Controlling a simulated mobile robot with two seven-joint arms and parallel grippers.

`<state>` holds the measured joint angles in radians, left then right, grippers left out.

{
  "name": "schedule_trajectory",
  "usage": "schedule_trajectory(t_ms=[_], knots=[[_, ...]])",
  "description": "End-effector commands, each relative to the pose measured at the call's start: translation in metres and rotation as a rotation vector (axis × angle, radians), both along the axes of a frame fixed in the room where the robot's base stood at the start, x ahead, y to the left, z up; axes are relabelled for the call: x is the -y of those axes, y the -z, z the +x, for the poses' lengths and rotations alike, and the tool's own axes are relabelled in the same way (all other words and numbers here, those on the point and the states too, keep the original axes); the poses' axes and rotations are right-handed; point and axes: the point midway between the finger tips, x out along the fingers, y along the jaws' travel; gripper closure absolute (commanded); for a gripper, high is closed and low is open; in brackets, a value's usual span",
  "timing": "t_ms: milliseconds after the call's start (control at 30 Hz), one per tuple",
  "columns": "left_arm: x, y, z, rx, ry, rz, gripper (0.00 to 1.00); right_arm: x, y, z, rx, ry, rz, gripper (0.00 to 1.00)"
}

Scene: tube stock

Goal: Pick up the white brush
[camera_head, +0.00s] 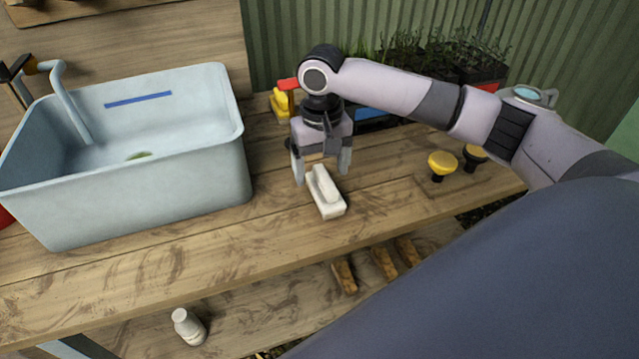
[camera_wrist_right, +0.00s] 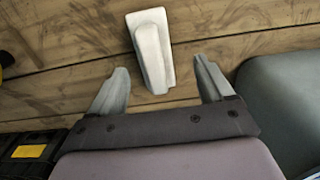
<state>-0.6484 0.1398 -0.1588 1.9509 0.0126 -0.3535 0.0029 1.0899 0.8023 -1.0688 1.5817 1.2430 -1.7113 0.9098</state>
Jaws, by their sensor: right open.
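The white brush (camera_head: 326,192) lies on the wooden bench to the right of the sink. It has a flat base with a raised handle along its top. My right gripper (camera_head: 321,178) is above the bench at the brush's far end, with its fingers spread and pointing down. In the right wrist view the brush (camera_wrist_right: 151,50) lies ahead of the open fingers (camera_wrist_right: 161,78), its near end between the fingertip lines. Nothing is held. I cannot tell whether a finger touches the brush. My left gripper is not in view.
A pale blue sink (camera_head: 150,190) stands left of the brush. A yellow-topped knob (camera_head: 441,162) and a darker one (camera_head: 474,155) stand at right. A yellow and red item (camera_head: 281,102) and planters (camera_head: 490,80) are behind. The wooden bench (camera_head: 250,240) is clear in front. A white bottle (camera_head: 188,326) is below.

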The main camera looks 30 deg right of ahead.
Motion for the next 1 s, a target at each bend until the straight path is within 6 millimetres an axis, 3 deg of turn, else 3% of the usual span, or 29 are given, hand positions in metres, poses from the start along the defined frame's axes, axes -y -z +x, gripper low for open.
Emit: schedule_trajectory(t_ms=[400, 667, 700, 867, 900, 1000], knots=[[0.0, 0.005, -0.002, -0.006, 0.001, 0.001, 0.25, 0.008, 0.055, -0.001, 0.001, -0.001, -0.001, 0.19], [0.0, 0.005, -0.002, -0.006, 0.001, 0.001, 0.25, 0.008, 0.058, -0.001, 0.002, -0.002, 0.0, 0.19], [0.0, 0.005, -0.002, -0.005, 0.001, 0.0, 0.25, 0.008, 0.058, -0.001, 0.002, -0.002, 0.0, 0.26], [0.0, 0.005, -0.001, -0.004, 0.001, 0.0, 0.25, 0.008, 0.058, -0.001, 0.002, -0.002, 0.0, 0.78], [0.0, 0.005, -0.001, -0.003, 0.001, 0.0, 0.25, 0.008, 0.058, -0.001, 0.002, -0.002, 0.0, 0.82], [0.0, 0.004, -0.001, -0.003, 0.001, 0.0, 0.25, 0.008, 0.057, 0.0, 0.002, -0.002, 0.0, 0.82]])
